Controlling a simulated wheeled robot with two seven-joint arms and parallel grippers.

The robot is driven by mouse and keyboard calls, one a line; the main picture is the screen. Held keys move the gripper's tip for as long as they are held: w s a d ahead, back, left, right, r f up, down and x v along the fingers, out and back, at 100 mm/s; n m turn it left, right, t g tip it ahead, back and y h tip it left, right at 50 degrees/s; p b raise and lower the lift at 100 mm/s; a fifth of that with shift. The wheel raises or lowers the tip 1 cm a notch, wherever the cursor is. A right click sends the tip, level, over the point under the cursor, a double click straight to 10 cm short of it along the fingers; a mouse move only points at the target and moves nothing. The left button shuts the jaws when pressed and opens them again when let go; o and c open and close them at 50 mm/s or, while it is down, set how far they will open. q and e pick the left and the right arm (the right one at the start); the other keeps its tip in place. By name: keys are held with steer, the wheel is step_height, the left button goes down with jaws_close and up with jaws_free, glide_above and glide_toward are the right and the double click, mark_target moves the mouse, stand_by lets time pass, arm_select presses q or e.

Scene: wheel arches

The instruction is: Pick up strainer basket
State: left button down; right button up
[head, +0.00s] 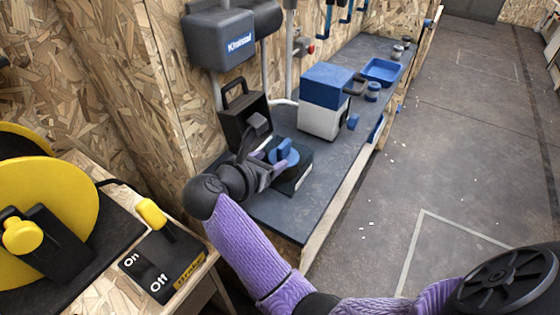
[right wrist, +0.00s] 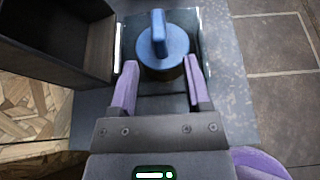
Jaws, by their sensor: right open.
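A round blue piece with an upright blue grip (head: 284,152), which looks like the strainer basket, sits in a dark square block (head: 300,178) on the bench. It also shows in the right wrist view (right wrist: 172,47), with a dark part under its rim. My right gripper (head: 268,166) is open beside it. In the right wrist view, the two purple fingers of my right gripper (right wrist: 160,75) lie left and right of its near edge, and nothing is clamped. Whether a finger touches it I cannot tell. My left gripper is not in view.
A black box with a handle (head: 243,112) stands close behind my right gripper. A blue and white box (head: 324,100) and a blue tray (head: 381,71) are farther along the grey bench (head: 270,215). A yellow-handled switch (head: 152,213) is at the left. The floor at right is open.

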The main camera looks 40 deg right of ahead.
mark_target(279, 154)
steer(key=b+x, duration=0.1)
steer(key=x, duration=0.3)
steer(key=shift+d+r, duration=0.15)
steer(key=shift+d, duration=0.05)
steer(key=shift+r, duration=0.15)
jaws_close()
